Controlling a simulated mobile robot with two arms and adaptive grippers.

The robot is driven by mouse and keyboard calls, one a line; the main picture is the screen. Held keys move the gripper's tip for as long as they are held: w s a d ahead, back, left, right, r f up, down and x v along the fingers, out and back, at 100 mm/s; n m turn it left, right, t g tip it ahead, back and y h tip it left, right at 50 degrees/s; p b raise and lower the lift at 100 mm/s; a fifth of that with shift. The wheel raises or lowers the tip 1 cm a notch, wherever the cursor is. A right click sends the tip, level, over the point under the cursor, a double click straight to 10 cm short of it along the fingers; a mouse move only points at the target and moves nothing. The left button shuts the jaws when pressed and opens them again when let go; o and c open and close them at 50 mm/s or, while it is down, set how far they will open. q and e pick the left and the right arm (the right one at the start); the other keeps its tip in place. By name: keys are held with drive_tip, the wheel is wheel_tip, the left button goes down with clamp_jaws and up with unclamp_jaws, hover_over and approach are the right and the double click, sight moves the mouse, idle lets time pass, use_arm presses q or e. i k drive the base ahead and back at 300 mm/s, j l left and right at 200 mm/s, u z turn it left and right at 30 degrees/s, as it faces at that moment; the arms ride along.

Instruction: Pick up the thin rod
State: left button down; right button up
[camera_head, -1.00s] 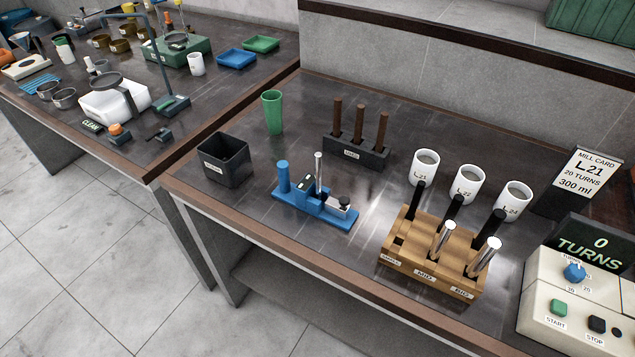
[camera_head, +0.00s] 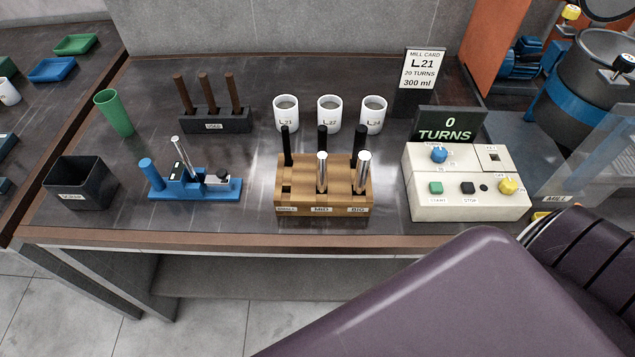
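A thin silver rod (camera_head: 181,157) stands, slightly tilted in the picture, in a blue fixture (camera_head: 160,193) left of centre on the dark bench. The fixture also has a blue post (camera_head: 147,171) and a small dark knob (camera_head: 222,174). A wooden block (camera_head: 294,197) at the centre has labelled places. The hole behind its leftmost label looks empty. Thicker silver rods stand at MID (camera_head: 322,172) and BIG (camera_head: 362,171), with several black-topped rods behind them. Neither gripper is in view. A large purple link of mine (camera_head: 470,300) covers the lower right.
A black bin (camera_head: 80,182), green cup (camera_head: 115,113) and dark rack (camera_head: 216,121) with brown sticks stand left. White mugs L21 (camera_head: 286,115), L22 (camera_head: 328,113) and L24 (camera_head: 373,115) stand behind the block. A control box (camera_head: 465,205) stands right. The bench front strip is clear.

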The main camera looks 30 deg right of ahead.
sight(176, 140)
drive_tip(key=i+j+z, duration=0.15)
drive_tip(key=j, duration=0.2)
drive_tip(key=i+j+z, duration=0.15)
drive_tip(key=j, duration=0.25)
drive_tip(key=i+j+z, duration=0.15)
drive_tip(key=j, duration=0.25)
